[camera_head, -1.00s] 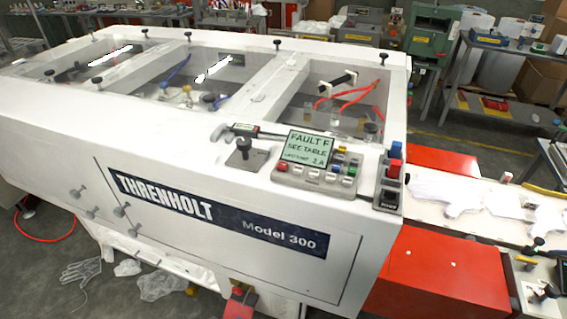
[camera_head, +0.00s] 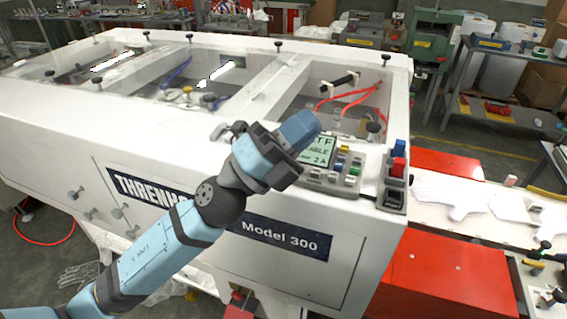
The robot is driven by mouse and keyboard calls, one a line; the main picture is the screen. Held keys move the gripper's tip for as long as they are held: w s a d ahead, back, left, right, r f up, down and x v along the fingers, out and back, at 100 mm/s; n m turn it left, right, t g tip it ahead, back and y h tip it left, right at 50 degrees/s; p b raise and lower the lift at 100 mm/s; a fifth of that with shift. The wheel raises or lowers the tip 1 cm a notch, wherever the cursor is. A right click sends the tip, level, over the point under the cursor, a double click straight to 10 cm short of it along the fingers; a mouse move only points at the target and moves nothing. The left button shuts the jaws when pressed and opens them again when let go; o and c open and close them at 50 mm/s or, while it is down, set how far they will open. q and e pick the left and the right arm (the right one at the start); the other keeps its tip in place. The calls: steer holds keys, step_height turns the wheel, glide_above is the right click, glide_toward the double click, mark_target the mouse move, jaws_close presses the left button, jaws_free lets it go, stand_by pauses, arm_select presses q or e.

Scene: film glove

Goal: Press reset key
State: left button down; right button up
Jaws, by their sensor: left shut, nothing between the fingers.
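The control panel (camera_head: 345,186) sits on the top front edge of the white Threnholt Model 300 machine (camera_head: 60,120). Its green-lit screen (camera_head: 320,152) is partly covered by my gripper; the letters "ABLE" and "2A" show. To the right of the screen are small keys, among them a yellow key (camera_head: 343,149), a blue key (camera_head: 337,168) and a green key (camera_head: 351,171). I cannot read any key's label. My left gripper (camera_head: 304,125) is shut and empty, in front of the panel's left part. It hides the panel's left end and red button. Contact cannot be told.
A switch box (camera_head: 392,190) with blue and red switches stands right of the panel. Upright black knobs (camera_head: 374,128) stick up from the machine. Red hoses (camera_head: 355,96) lie in the right bay. White gloves (camera_head: 450,195) lie on the bed at right.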

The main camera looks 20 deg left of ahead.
arm_select(q)
steer(key=s+d+m+g, duration=0.2)
steer(key=d+m+g, duration=0.4)
steer(key=m+g, duration=0.75)
step_height(320, 180, down, 4)
steer(key=w+m+y, duration=0.3)
steer(key=m+y, duration=0.3)
steer(key=w+a+t+y, duration=0.5)
steer(key=w+a+y, duration=0.4)
steer(key=a, duration=0.3)
steer(key=shift+r+t+y, duration=0.35)
steer(key=shift+r+y, duration=0.05)
steer(key=shift+f, duration=0.1)
